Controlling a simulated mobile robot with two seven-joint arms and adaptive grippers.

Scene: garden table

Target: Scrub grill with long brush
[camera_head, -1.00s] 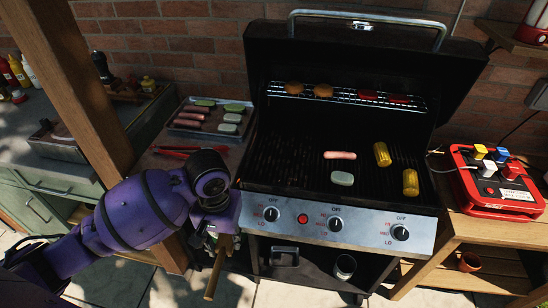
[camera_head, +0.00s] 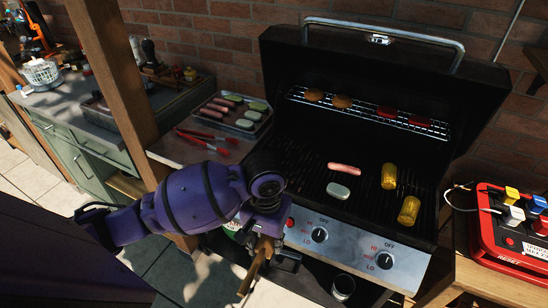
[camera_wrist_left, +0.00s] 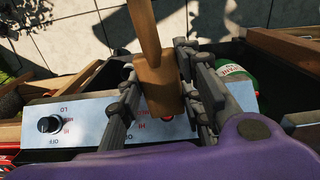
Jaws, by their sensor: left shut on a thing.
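The gas grill (camera_head: 417,262) stands with its lid up. A sausage (camera_head: 344,169), a pale oval piece (camera_head: 338,191) and two corn pieces (camera_head: 389,176) lie on its dark grate (camera_head: 300,172). The bristles are hidden.
A green bottle (camera_wrist_left: 240,90) is close beside the left gripper. Red tongs (camera_head: 205,140) and a food tray (camera_head: 262,122) are on the left side shelf. A wooden post (camera_head: 117,80) stands at left.

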